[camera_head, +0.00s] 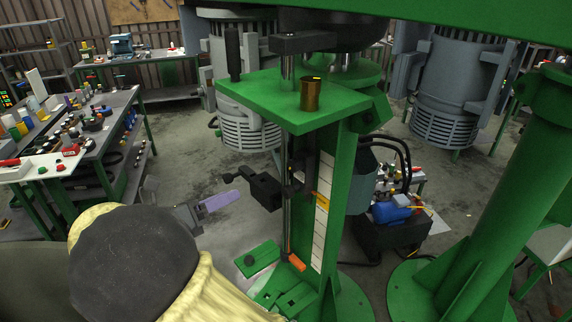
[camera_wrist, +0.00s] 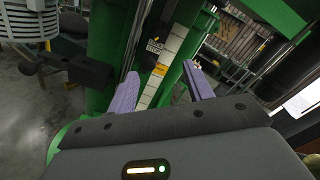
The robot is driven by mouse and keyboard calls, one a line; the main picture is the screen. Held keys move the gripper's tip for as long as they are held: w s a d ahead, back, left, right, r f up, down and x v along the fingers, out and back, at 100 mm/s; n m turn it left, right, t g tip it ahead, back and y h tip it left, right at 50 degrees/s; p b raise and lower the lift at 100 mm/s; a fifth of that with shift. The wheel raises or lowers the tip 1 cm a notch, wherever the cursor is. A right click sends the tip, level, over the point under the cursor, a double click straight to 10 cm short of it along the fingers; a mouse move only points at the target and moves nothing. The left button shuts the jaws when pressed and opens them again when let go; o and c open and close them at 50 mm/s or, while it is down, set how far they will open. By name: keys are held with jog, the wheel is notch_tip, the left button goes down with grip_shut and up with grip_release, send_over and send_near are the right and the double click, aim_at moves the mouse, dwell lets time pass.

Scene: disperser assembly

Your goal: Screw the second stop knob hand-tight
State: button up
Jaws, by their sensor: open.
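A black stop block (camera_head: 264,190) sits on the vertical steel rod (camera_head: 285,228) of the green stand. I cannot tell which knob is the second stop knob. My gripper (camera_head: 236,196) has purple fingers and is left of the block, slightly below the knob. In the wrist view, my gripper (camera_wrist: 160,69) is open, its fingers apart with nothing held between them. The rod and the scale strip (camera_wrist: 165,60) lie beyond the fingers.
The green column (camera_head: 340,220) stands right of the rod, with a green top plate (camera_head: 290,98) above holding a brass cylinder (camera_head: 310,94). An orange piece (camera_head: 297,262) is at the rod's foot. Parts benches (camera_head: 75,150) stand at left; open floor lies between.

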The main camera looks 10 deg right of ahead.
aim_at(291, 166)
jog(key=shift+w+d+r, duration=0.1)
jog(key=shift+d, duration=0.05)
jog(key=p+x, duration=0.5)
jog(key=x, duration=1.1)
jog(key=shift+w+d, duration=0.25)
jog(key=shift+d, duration=0.3)
jog(key=c, duration=1)
